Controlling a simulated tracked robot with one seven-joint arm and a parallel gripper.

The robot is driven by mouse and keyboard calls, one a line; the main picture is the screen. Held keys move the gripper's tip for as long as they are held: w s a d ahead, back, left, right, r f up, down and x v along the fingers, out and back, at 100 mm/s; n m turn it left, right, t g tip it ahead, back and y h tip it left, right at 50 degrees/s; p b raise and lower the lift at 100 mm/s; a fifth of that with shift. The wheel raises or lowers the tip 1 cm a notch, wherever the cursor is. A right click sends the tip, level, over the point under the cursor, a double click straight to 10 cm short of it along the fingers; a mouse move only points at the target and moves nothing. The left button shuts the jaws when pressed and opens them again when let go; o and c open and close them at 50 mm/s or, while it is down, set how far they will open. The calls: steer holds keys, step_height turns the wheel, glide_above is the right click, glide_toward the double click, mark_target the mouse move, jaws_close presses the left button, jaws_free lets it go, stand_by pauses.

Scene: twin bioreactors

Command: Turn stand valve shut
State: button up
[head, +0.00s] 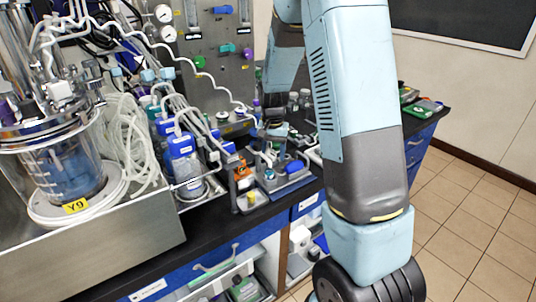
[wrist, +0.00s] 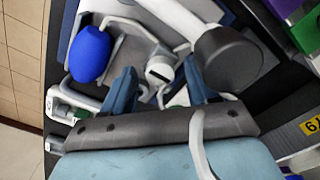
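My gripper (wrist: 161,72) is in the wrist view with its two blue fingers apart. A small round whitish part with a dark band (wrist: 160,70) shows between and beyond the fingertips, with a gap on each side. I cannot tell for sure whether this part is the stand valve. A blue rounded knob or bulb (wrist: 90,55) lies left of the fingers, apart from them. In the head view my gripper (head: 271,143) points down over a small grey stand or tray (head: 272,188) on the black bench. Its fingertips are too small there to read.
A dark grey round-headed part (wrist: 228,58) stands close to the right finger. A white tube (wrist: 199,145) crosses in front of the gripper body. Blue-capped bottles (head: 181,147) and the glass vessel (head: 70,170) stand left. The bench's front edge is near.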

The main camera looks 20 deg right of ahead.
mark_target(272, 154)
steer(key=shift+r, duration=0.1)
steer(key=shift+r, duration=0.25)
step_height(272, 154, up, 13)
stand_by(0.4)
stand_by(0.3)
